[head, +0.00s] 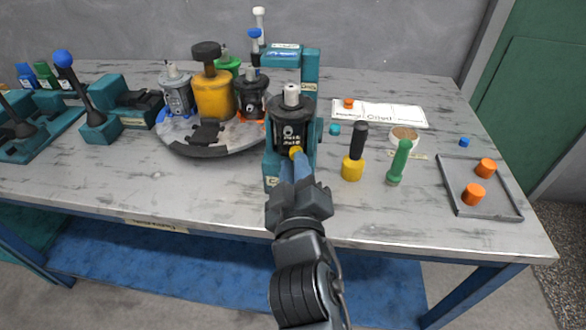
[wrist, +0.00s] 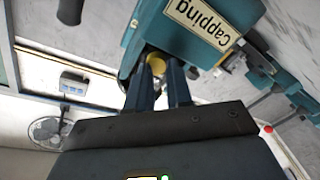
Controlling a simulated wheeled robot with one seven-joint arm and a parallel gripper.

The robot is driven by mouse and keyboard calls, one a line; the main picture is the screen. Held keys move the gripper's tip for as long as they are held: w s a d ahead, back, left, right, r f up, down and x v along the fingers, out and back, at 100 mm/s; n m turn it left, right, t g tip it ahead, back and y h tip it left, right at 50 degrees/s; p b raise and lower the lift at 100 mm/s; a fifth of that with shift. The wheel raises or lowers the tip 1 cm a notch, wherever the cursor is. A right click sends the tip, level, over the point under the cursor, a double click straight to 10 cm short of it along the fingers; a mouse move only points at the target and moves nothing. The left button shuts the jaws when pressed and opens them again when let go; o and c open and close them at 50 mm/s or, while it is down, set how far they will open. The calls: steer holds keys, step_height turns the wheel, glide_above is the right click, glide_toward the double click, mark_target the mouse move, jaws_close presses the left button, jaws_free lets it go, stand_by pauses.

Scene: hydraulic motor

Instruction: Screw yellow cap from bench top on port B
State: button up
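A black hydraulic motor (head: 290,115) with a light shaft stands upright in the teal capping fixture (head: 311,72). The fixture's "Capping" sign shows in the wrist view (wrist: 203,25). The yellow cap (head: 295,152) is at the motor's front, below the printed port labels, which are too small to read. In the wrist view the yellow cap (wrist: 156,63) sits between the fingertips of my gripper (wrist: 157,75), which appears shut on it. In the head view my gripper (head: 301,168) reaches up to the motor's front. The port behind the cap is hidden, so I cannot tell whether the cap is seated.
A round turntable (head: 200,150) with several motors stands to the left. A yellow-based tool (head: 353,165) and a green one (head: 398,163) stand close on the right. A grey tray (head: 486,207) holds two orange caps. A blue cap (head: 464,142) lies behind it.

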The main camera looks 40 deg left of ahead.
steer(key=shift+w+d+f, duration=0.2)
steer(key=shift+w+f, duration=0.15)
steer(key=shift+w, duration=0.15)
steer(key=shift+s+d+f, duration=0.3)
steer(key=shift+s+f, duration=0.05)
steer(key=shift+s, duration=0.25)
steer(key=shift+s+d+r+p, duration=0.1)
steer(key=shift+s+d+p, duration=0.15)
steer(key=shift+s, duration=0.15)
steer(key=shift+s+d+r+p, duration=0.1)
steer(key=shift+s+p, duration=0.1)
steer(key=shift+s, duration=0.2)
steer(key=o, duration=0.6)
steer(key=shift+s, duration=0.1)
steer(key=shift+c, duration=0.2)
steer(key=p+v, duration=0.1)
steer(key=v, duration=0.5)
steer(key=shift+s+a, duration=0.15)
steer(key=shift+a, duration=0.05)
steer(key=shift+f, duration=0.15)
